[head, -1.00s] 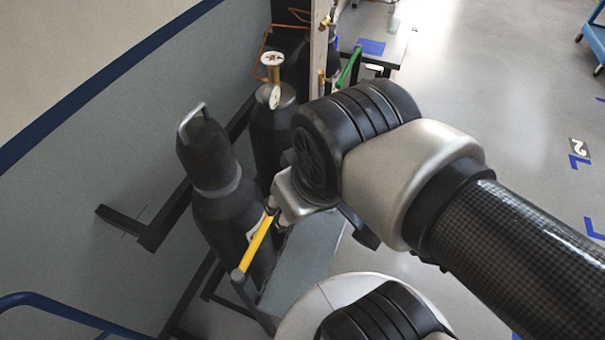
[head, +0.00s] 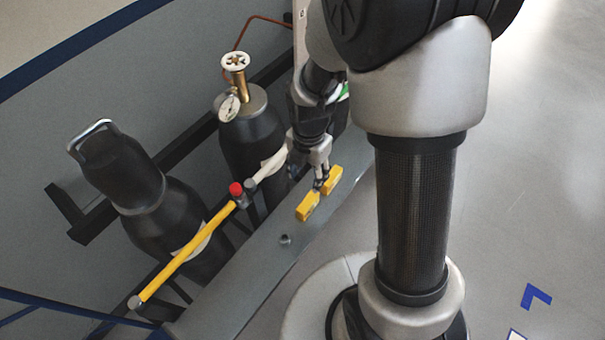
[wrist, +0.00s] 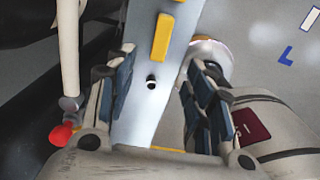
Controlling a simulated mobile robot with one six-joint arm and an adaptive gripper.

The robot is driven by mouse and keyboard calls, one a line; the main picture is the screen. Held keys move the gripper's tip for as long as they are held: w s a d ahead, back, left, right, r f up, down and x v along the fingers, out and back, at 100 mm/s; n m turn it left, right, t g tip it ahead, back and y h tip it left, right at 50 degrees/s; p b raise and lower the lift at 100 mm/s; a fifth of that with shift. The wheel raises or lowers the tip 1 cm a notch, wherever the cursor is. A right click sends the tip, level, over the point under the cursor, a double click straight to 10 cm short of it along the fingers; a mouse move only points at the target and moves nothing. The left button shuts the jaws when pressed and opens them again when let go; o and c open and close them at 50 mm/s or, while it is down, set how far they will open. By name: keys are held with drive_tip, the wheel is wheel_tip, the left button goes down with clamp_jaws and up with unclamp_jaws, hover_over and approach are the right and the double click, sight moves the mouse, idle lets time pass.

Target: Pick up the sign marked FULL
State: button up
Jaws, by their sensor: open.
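My gripper (head: 319,186) points down over a grey ledge (head: 255,275), close to two yellow blocks. The farther yellow block (head: 332,181) is partly behind the gripper. No lettering can be read, so I cannot tell whether either block is the FULL sign.
Two dark gas cylinders (head: 128,178) (head: 247,135) stand left of the ledge. A rail (head: 185,252) with a yellow part and a red knob (head: 236,188) crosses before them. The red knob (wrist: 60,134) is left of the gripper in the wrist view. Floor is clear at right.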

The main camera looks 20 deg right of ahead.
drive_tip(key=b, duration=0.4)
approach(308, 201)
drive_tip(key=f, duration=0.5)
drive_tip(key=shift+s+a+f, duration=0.1)
drive_tip(key=shift+a+f, duration=0.05)
drive_tip(key=shift+a, duration=0.15)
drive_tip(key=f+b, duration=0.1)
drive_tip(key=f, duration=0.3)
drive_tip(key=f+b, duration=0.1)
drive_tip(key=f, duration=0.1)
drive_tip(key=shift+d+f+b, duration=0.2)
drive_tip(key=shift+d+b, duration=0.05)
drive_tip(key=shift+b, duration=0.05)
drive_tip(key=shift+r, duration=0.1)
drive_tip(key=shift+c, duration=0.3)
clamp_jaws()
